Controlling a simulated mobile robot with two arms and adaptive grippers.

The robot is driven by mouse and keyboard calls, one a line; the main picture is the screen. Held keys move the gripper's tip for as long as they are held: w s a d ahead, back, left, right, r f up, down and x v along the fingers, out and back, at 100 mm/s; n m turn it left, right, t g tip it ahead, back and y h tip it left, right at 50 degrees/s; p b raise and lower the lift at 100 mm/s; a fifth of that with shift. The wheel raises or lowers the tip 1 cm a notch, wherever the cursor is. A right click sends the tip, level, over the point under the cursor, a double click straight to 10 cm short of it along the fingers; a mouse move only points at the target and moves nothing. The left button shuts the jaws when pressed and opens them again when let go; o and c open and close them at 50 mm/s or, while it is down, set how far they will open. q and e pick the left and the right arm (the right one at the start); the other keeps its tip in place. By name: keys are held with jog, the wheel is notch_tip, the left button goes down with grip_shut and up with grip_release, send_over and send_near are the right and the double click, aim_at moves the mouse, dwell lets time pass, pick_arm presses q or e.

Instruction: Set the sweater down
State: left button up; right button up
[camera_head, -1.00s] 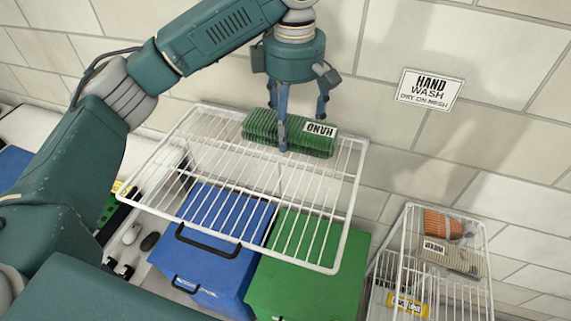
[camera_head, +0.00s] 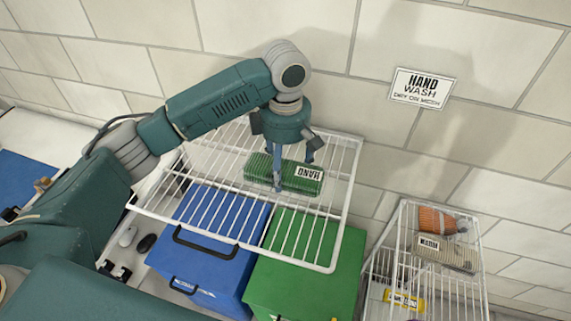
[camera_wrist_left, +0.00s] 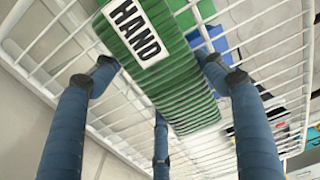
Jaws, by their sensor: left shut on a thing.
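The green folded sweater (camera_head: 258,168), with a white "HAND" label, is over the white wire mesh rack (camera_head: 230,237) in the head view. My left gripper (camera_head: 291,173) points down from above and is shut on the sweater, with fingers on both long sides. In the left wrist view the sweater (camera_wrist_left: 178,88) lies between the blue fingers of my gripper (camera_wrist_left: 157,68), with mesh behind it. I cannot tell whether its underside touches the mesh. My right gripper is not in view.
A blue box (camera_head: 195,268) and a green box (camera_head: 300,285) stand under the rack. A wire basket (camera_head: 400,240) with folded clothes is at the right. A "HAND WASH DRY ON MESH" sign (camera_head: 422,88) is on the tiled wall. Front mesh is bare.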

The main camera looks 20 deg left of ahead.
aim_at(285, 163)
pick_arm(q)
jog(key=o, duration=1.4)
jog(key=shift+f, duration=0.1)
notch_tip(285, 163, up, 11)
jog(key=shift+r+b, duration=0.1)
jog(key=shift+b, duration=0.25)
jog(key=shift+r, duration=0.55)
